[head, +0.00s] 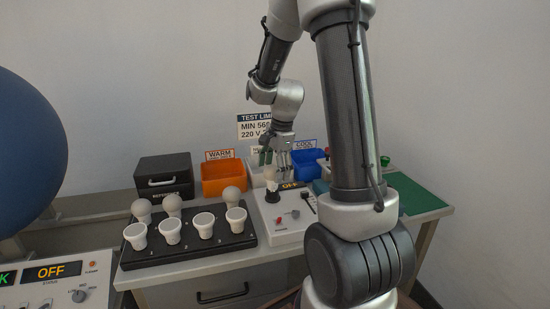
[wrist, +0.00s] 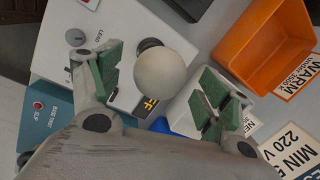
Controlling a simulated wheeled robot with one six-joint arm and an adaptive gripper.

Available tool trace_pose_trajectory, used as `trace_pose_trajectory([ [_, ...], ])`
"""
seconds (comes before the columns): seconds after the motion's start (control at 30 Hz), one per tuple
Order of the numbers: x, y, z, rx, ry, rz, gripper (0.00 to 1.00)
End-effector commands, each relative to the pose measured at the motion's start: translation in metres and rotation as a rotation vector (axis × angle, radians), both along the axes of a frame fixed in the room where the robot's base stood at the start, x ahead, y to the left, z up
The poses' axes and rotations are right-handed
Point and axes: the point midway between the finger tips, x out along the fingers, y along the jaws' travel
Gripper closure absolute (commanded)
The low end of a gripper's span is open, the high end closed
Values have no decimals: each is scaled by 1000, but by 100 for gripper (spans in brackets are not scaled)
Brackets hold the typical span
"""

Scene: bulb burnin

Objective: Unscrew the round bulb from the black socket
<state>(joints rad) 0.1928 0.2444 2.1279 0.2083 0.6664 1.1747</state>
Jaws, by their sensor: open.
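The round bulb (wrist: 162,73) is white and shows in the wrist view between my two green-padded fingers. The black socket (wrist: 150,44) shows partly behind it; the bulb hides the rest. In the head view the bulb (head: 270,174) stands upright on the black socket (head: 272,194) on the grey-white test box. My gripper (head: 273,157) is open, pointing down just above the bulb. In the wrist view my gripper (wrist: 160,70) has a finger on each side of the bulb, with visible gaps; I see no contact.
A black tray (head: 190,250) with several white bulbs lies to the left. Behind stand a black box (head: 164,177), an orange WARM bin (head: 221,178), a white bin (head: 256,171) and a blue COOL bin (head: 306,164). A green mat (head: 418,197) lies at right.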

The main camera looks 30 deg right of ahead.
Motion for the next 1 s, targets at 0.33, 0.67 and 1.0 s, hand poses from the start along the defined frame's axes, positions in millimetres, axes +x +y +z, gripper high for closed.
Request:
trace_pose_trajectory([
  [0.33, 4, 3, -24, 0, 0, 3, 23],
  [0.67, 4, 3, -24, 0, -1, 3, 52],
  [1.0, 4, 2, -24, -1, -1, 90, 74],
])
